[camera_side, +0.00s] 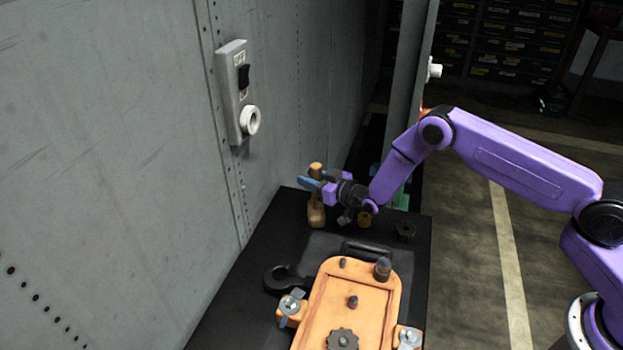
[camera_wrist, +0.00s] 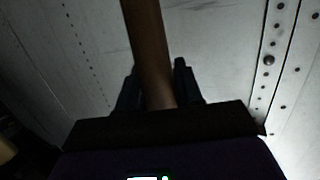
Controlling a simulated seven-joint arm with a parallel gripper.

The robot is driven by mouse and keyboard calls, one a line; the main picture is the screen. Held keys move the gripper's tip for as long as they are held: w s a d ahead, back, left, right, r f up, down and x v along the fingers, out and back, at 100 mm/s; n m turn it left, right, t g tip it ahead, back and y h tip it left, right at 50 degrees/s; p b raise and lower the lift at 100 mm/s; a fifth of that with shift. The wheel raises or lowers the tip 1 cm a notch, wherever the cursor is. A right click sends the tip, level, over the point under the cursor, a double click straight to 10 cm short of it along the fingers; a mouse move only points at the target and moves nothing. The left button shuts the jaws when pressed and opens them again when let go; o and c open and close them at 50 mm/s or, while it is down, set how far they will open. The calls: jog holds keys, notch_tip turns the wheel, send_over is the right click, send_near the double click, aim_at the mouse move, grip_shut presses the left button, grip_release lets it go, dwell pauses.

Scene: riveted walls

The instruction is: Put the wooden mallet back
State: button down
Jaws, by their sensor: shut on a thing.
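The wooden mallet (camera_side: 316,214) is upright near the far left corner of the dark bench top (camera_side: 262,262). Its thick part is at the bottom and its upper end rises above the fingers. My gripper (camera_side: 311,185) reaches in from the right with blue fingers shut around the mallet's narrower middle. In the wrist view, a brown wooden shaft, part of the mallet (camera_wrist: 148,45), passes between the two dark fingers (camera_wrist: 155,85). I cannot tell whether the mallet's bottom touches the bench.
An orange tray (camera_side: 312,318) with pegs and a gear fills the front of the bench. A black hooked tool (camera_side: 283,279) lies left of it. A riveted grey wall (camera_side: 150,200) with a switch box (camera_side: 236,90) rises on the left. Small round parts stand right of the mallet.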

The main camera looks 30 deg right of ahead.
jog(key=shift+f, duration=0.1)
jog(key=c, duration=0.7)
grip_release()
jog(key=shift+c, duration=0.2)
jog(key=v, duration=1.2)
jog(key=shift+a, duration=0.1)
